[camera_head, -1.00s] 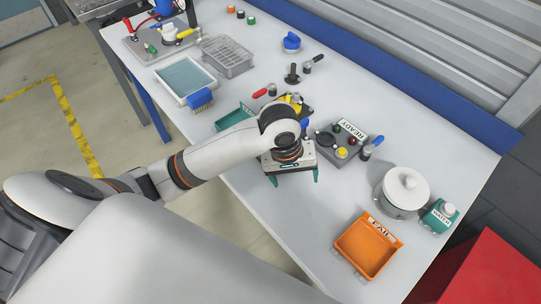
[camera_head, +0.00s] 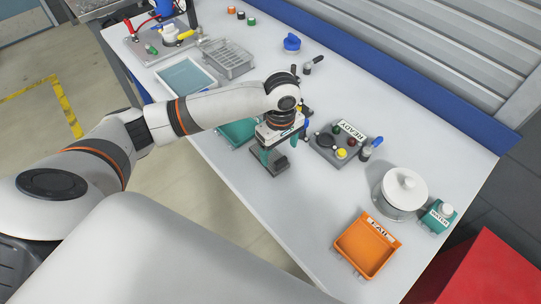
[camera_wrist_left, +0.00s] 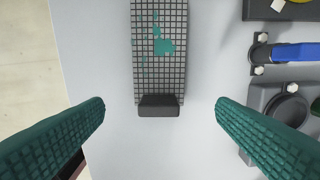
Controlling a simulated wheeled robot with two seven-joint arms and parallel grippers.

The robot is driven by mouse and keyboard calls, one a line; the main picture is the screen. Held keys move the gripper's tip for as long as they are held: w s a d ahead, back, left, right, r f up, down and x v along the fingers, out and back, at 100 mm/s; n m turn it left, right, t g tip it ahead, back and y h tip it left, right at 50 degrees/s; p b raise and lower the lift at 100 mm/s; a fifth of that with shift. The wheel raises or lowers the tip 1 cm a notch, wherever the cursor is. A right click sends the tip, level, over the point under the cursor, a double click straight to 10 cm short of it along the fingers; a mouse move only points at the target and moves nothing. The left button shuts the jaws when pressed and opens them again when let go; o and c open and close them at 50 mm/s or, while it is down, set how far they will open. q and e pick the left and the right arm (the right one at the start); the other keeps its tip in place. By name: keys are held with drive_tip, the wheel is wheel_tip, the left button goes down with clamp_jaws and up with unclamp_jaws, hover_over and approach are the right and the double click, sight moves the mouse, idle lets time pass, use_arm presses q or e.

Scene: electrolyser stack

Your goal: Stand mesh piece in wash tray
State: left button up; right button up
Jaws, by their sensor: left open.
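The mesh piece (camera_wrist_left: 159,60) is a grey gridded strip with teal spots and a black end block, lying on the table in the left wrist view. In the head view its dark end (camera_head: 277,165) shows below my left gripper (camera_head: 284,147). In the left wrist view my left gripper (camera_wrist_left: 160,103) is open, with one teal finger on each side of the black end block and gaps on both sides. My right gripper is out of view.
A grey slotted rack (camera_head: 228,57) stands beside the tray. A teal tray (camera_head: 240,132) is partly hidden by my arm. The READY fixture (camera_head: 337,147), white lidded pot (camera_head: 402,190) and orange FAIL bin (camera_head: 366,247) stand to the right. The front table middle is clear.

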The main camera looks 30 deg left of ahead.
sight(279, 161)
use_arm(q)
drive_tip(key=shift+s+d+f+p, duration=0.1)
drive_tip(key=shift+f+p, duration=0.55)
drive_tip(key=shift+f, duration=2.05)
drive_tip(key=c, duration=1.1)
